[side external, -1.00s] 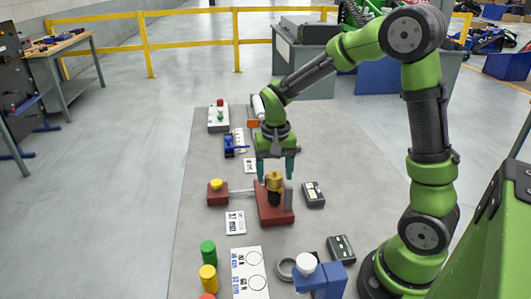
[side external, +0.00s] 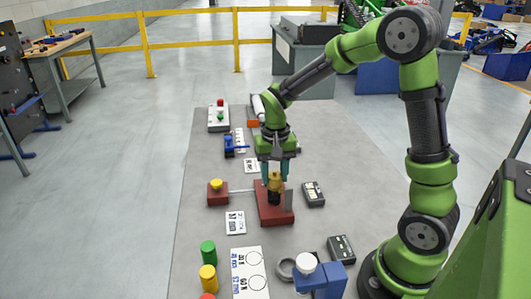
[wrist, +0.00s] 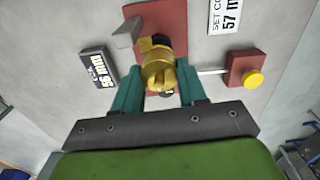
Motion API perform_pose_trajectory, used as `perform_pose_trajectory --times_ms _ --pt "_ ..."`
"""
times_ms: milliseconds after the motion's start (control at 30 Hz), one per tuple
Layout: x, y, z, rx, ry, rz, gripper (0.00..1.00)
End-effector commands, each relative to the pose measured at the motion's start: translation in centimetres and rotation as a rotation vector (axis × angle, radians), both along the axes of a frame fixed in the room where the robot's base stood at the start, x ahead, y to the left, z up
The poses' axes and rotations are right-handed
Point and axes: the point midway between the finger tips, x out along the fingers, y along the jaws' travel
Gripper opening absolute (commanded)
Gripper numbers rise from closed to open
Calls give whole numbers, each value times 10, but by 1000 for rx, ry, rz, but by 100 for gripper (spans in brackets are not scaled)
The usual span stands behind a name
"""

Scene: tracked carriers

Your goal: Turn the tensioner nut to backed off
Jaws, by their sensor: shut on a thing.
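The tensioner nut is a brass-coloured knob (side external: 275,184) on a dark post above a red base (side external: 268,215). In the wrist view the brass nut (wrist: 158,72) sits between my teal fingers, with the red base (wrist: 165,18) behind it. My gripper (side external: 275,177) points down from above and is shut on the nut. The same gripper shows in the wrist view (wrist: 160,78), a finger on either side of the nut. The nut's inner side and the exact finger contact are partly hidden.
A red block with a yellow button (side external: 217,197) stands left of the base, joined to it by a thin rod. A small display box (side external: 313,194) lies to the right. A grey upright plate (side external: 289,200) rises beside the nut. Green and yellow cylinders (side external: 208,252) stand nearer the camera.

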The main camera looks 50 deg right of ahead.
Motion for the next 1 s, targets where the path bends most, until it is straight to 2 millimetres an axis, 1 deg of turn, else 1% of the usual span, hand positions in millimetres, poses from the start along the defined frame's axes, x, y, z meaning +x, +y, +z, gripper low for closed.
perform_pose_trajectory --times_ms 267,1000 --pt "0 1 0 1 0 139 11" --pt "0 2 -2 2 4 830 11"
